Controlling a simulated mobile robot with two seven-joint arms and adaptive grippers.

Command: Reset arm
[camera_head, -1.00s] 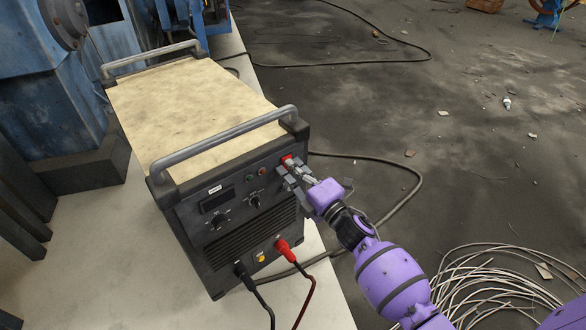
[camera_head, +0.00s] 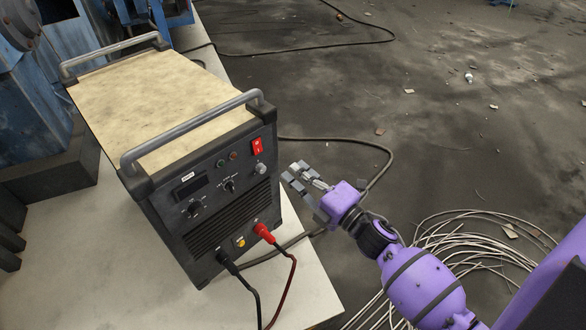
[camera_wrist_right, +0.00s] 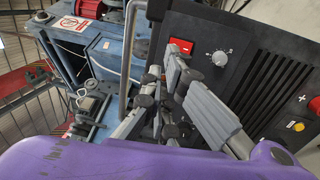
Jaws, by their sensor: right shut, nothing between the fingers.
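My right gripper (camera_head: 295,174) is at the end of the purple arm, just right of the black welding machine (camera_head: 215,200) in the head view. Its fingers are shut with nothing between them, and a small gap separates them from the front panel. The panel carries a red switch (camera_head: 257,146) near its upper right corner, uncovered in the head view. The red switch also shows in the right wrist view (camera_wrist_right: 181,46), just beyond the fingertips (camera_wrist_right: 172,78), beside a grey knob (camera_wrist_right: 219,58). My left gripper is not in view.
The machine stands on a pale table (camera_head: 110,255). Red (camera_head: 264,233) and black plugs with cables hang from its front. A coil of wire (camera_head: 465,250) lies on the floor at right. Blue machinery (camera_head: 30,110) stands at left. The floor at upper right is mostly open.

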